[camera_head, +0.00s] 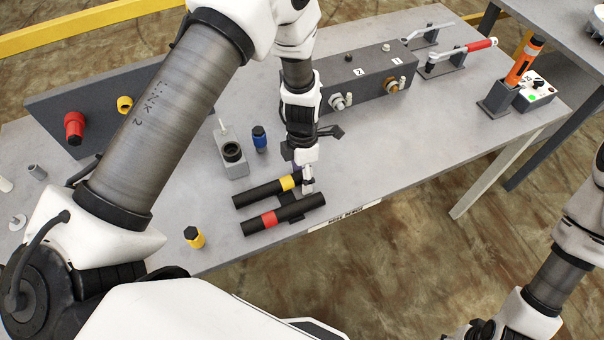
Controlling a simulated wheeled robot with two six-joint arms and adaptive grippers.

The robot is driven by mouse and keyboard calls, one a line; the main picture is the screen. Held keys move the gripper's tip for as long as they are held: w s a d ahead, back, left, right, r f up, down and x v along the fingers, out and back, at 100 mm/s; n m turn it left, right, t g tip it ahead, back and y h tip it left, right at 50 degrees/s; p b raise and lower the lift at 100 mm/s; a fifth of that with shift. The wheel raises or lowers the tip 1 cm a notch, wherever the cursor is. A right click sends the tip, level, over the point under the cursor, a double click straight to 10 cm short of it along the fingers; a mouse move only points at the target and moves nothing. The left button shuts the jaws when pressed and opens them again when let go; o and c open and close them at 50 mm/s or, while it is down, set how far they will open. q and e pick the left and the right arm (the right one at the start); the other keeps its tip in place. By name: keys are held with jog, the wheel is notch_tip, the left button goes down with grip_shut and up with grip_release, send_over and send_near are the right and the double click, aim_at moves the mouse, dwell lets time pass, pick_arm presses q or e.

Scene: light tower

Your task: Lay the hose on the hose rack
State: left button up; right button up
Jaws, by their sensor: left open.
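Two black tubes lie side by side near the table's front edge, one with a yellow band (262,193) and one with a red band (290,214). A small dark piece shows between them; I cannot tell whether it is part of a rack. A white label (345,217) is on the table edge beside them, too small to read surely. My left gripper (308,187) points down at the right end of the yellow-banded tube, with its fingers open. The arm hides part of that end, and I cannot tell whether the fingers touch it.
A grey block with a black socket (232,152) and a blue-black plug (260,138) stand behind the tubes. A yellow-black plug (194,237) stands at front left. A dark grey box (366,82) and an orange tool in a holder (523,62) are farther back.

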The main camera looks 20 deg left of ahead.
pick_arm(q)
jog(key=shift+r, duration=0.15)
notch_tip(320, 180, up, 12)
jog(key=w, duration=0.2)
jog(key=shift+a, duration=0.4)
jog(key=shift+f, duration=0.2)
